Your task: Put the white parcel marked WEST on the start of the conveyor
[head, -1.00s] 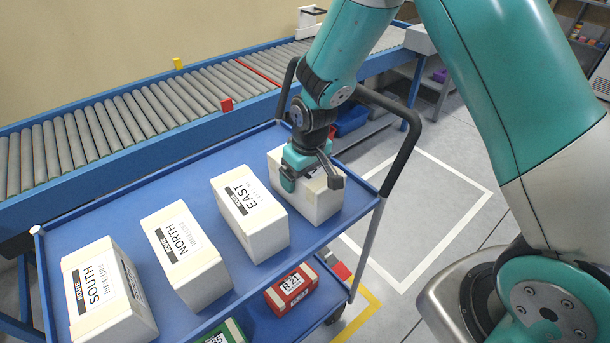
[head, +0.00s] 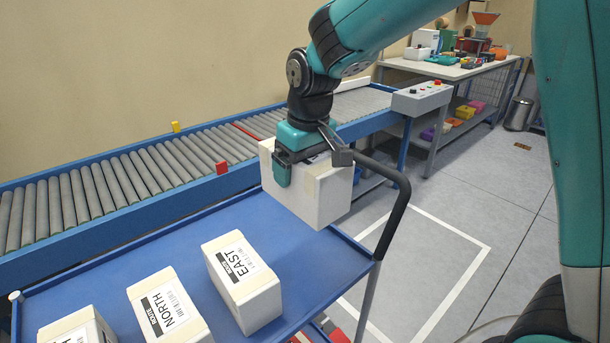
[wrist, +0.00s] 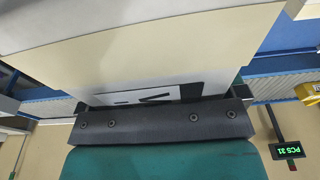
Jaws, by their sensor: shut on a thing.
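My gripper (head: 312,165) is shut on a white parcel (head: 318,195) and holds it above the far right end of the blue cart top. Its label is mostly hidden by the gripper, so I cannot read the route name. In the wrist view the parcel (wrist: 160,60) fills the upper middle, with part of its label near the jaw. The conveyor (head: 125,182), with grey rollers and a blue frame, runs behind the cart. A red marker (head: 222,168) and a yellow marker (head: 176,127) stand on its edges, and a red line (head: 245,130) crosses the rollers.
Parcels marked EAST (head: 243,280) and NORTH (head: 168,312) and a partly seen one (head: 75,328) stand on the cart top (head: 170,255). The cart's black handle (head: 393,215) rises at right. A control box (head: 420,98) sits beside the conveyor, before a workbench (head: 445,68).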

